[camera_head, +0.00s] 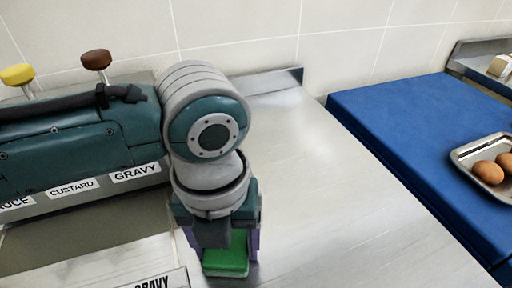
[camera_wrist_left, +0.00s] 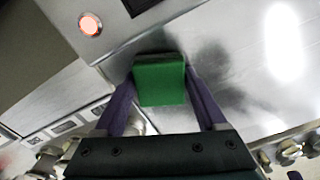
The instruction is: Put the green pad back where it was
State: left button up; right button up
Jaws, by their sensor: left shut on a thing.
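The green pad (camera_head: 226,262) is held below my left gripper (camera_head: 230,255) in the head view, over or on the steel counter. In the left wrist view the pad (camera_wrist_left: 160,82) sits between the two purple fingers of my left gripper (camera_wrist_left: 160,95), which is shut on it. I cannot tell whether the pad touches the counter. My right gripper is in neither view.
The steel counter (camera_head: 320,180) is clear to the right of my left arm. A blue board (camera_head: 400,140) and a tray with brown eggs (camera_head: 490,170) are at the right. Labelled containers, one marked gravy (camera_head: 136,174), stand at the left. A label sign (camera_head: 155,281) is near the front edge.

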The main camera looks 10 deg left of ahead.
pick_arm(q)
jog(key=shift+f, duration=0.1)
jog(key=o, duration=1.2)
jog(key=shift+o, duration=0.2)
jog(key=shift+r, duration=0.2)
notch_tip(320, 180, up, 12)
jog(key=p, duration=0.2)
jog(key=shift+f, duration=0.1)
